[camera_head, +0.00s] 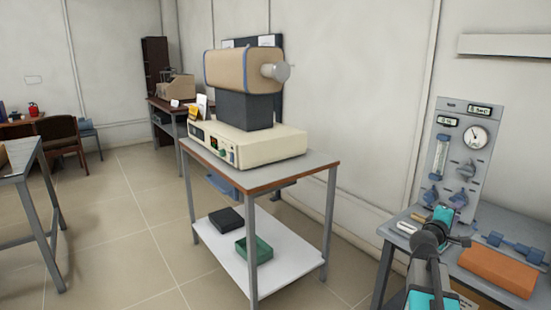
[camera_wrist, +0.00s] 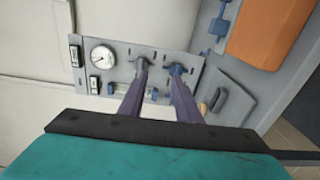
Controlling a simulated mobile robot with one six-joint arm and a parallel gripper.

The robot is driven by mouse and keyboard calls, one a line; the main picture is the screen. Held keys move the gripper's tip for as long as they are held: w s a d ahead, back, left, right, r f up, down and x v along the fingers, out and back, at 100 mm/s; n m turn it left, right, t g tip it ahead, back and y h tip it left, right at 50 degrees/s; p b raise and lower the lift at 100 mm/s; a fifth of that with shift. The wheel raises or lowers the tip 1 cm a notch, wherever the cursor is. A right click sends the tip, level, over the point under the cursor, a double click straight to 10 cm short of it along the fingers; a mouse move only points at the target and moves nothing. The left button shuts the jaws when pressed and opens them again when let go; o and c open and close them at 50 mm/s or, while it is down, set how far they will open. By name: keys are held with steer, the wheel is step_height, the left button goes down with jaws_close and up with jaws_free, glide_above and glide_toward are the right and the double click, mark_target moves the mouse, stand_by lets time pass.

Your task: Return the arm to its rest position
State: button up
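My arm, with teal and dark grey parts, rises from the bottom right of the head view in front of the side bench. I cannot make out the fingers of my gripper in that view. In the wrist view my gripper (camera_wrist: 159,78) shows two purplish fingers with a clear gap between them, open and with nothing held. They point toward the grey gauge panel (camera_wrist: 119,77) and overlap its knobs in the picture. I cannot tell how far the tips are from the knobs. The same gauge panel (camera_head: 467,142) stands upright on the bench in the head view.
The side bench (camera_head: 399,229) carries an orange-brown block (camera_head: 497,270) and blue fittings close to my arm. A wheel-less table (camera_head: 320,165) holds a furnace (camera_head: 230,70) on a cream control unit (camera_head: 262,147). Tiled floor (camera_head: 125,225) is open between this table and the left table (camera_head: 18,158).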

steer(key=w+a+f+n+y+p, duration=0.1)
steer(key=w+a+f+y, duration=0.1)
steer(key=a+f, duration=0.65)
steer(key=w+a+f+n+y+p, duration=0.15)
steer(key=a+f, duration=0.35)
steer(key=f, duration=0.7)
steer(key=s+a+f+m+g+y+p, duration=0.1)
steer(key=s+a+f, duration=0.25)
steer(key=f, duration=0.25)
steer(key=s+a+f+g+y, duration=0.1)
steer(key=s+a+f, duration=0.1)
steer(key=a+f, duration=0.35)
steer(key=s+a+f+m+g+y+p, duration=0.1)
steer(key=s+a+f+g+y, duration=0.15)
steer(key=f, duration=0.55)
steer(key=s+a+f+m+g+y+p, duration=0.1)
steer(key=s+a+f+g, duration=0.1)
steer(key=s+a+f, duration=0.6)
steer(key=s+a+f+m+g+y, duration=0.1)
steer(key=s+a+f+m+g, duration=0.15)
steer(key=s+f, duration=0.65)
steer(key=s+a+m+g+y, duration=0.2)
steer(key=s+a, duration=0.4)
steer(key=s, duration=0.3)
steer(key=s+a+m+g+y, duration=0.2)
steer(key=s+a+g, duration=0.2)
steer(key=s, duration=0.6)
steer(key=shift+s+a+y, duration=0.2)
steer(key=shift+a+y, duration=0.1)
steer(key=shift+a, duration=0.65)
